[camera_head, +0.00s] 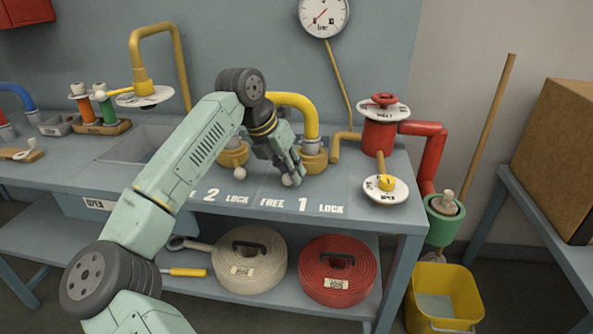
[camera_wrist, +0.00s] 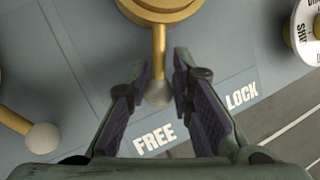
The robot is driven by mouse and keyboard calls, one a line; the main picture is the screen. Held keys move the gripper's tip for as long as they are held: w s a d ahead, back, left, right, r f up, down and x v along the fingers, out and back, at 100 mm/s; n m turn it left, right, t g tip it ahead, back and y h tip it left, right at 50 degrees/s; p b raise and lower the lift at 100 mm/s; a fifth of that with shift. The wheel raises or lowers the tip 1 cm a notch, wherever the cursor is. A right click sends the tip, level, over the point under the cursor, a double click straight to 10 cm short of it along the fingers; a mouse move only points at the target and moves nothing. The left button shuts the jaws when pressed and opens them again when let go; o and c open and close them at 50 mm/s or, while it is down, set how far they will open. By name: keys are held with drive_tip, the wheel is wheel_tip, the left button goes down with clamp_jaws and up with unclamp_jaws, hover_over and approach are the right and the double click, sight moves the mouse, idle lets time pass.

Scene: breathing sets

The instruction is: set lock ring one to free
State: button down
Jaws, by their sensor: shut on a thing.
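Lock ring one (camera_head: 314,160) is a brass collar at the foot of the yellow hose on the bench, above the label with FREE, 1 and LOCK. The collar also shows at the top of the wrist view (camera_wrist: 165,8). Its brass lever (camera_wrist: 159,48) points toward the bench front and ends in a pale round knob (camera_wrist: 158,92). The knob lies above the word FREE (camera_wrist: 154,138), left of LOCK (camera_wrist: 241,97). My gripper (camera_head: 289,176) is shut on the lever's knob, with one finger on each side. The fingers partly cover the knob.
Lock ring two (camera_head: 233,155) stands to the left with its own knob (camera_head: 240,173). A red valve (camera_head: 379,135) and a round tagged dial (camera_head: 385,188) are to the right. Coiled hoses (camera_head: 338,272) lie on the lower shelf. The bench front edge is close.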

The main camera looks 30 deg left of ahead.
drive_tip(key=shift+s+a+f+m, duration=0.1)
drive_tip(key=shift+a+m, duration=0.2)
drive_tip(key=shift+a, duration=0.2)
drive_tip(key=c, duration=1.3)
unclamp_jaws()
drive_tip(key=shift+c, duration=0.2)
drive_tip(key=v, duration=1.2)
drive_tip(key=shift+a, duration=0.15)
